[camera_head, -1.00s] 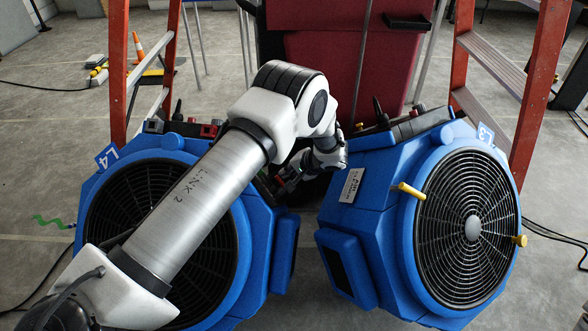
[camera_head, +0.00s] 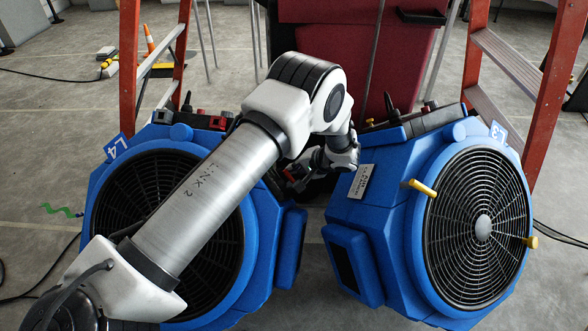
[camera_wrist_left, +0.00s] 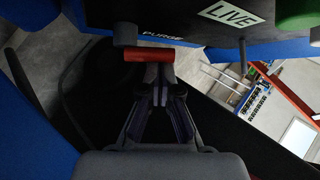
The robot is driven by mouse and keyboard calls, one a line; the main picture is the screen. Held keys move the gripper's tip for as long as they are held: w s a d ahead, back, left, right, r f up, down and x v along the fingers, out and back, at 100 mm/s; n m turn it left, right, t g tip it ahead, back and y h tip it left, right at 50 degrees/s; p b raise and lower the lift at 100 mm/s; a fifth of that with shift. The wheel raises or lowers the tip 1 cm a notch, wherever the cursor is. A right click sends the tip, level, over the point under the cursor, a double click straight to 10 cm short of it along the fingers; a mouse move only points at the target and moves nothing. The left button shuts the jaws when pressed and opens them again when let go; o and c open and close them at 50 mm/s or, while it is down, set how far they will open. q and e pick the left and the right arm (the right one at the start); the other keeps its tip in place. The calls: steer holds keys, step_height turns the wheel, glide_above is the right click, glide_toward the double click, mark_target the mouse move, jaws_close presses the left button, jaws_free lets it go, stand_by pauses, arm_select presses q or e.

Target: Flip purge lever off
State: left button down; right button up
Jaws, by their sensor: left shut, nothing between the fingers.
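My right gripper is not in view.
Blue blower L4 (camera_head: 97,205) stands at left, partly behind my arm. Blue blower L3 (camera_head: 358,207) stands at right, with yellow pegs. Orange ladders (camera_head: 546,100) and a dark red bin (camera_head: 335,55) stand behind. A LIVE label (camera_wrist_left: 232,13) is above the lever.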

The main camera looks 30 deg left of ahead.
arm_select(q)
steer(key=shift+d+b, duration=0.1)
steer(key=shift+b, duration=0.2)
steer(key=shift+s+d+r+n+y+b, duration=0.25)
steer(key=shift+s+d+n+y+b, duration=0.55)
steer(key=shift+b, duration=0.2)
steer(key=shift+r+p, duration=0.4)
steer(key=shift+r, duration=0.4)
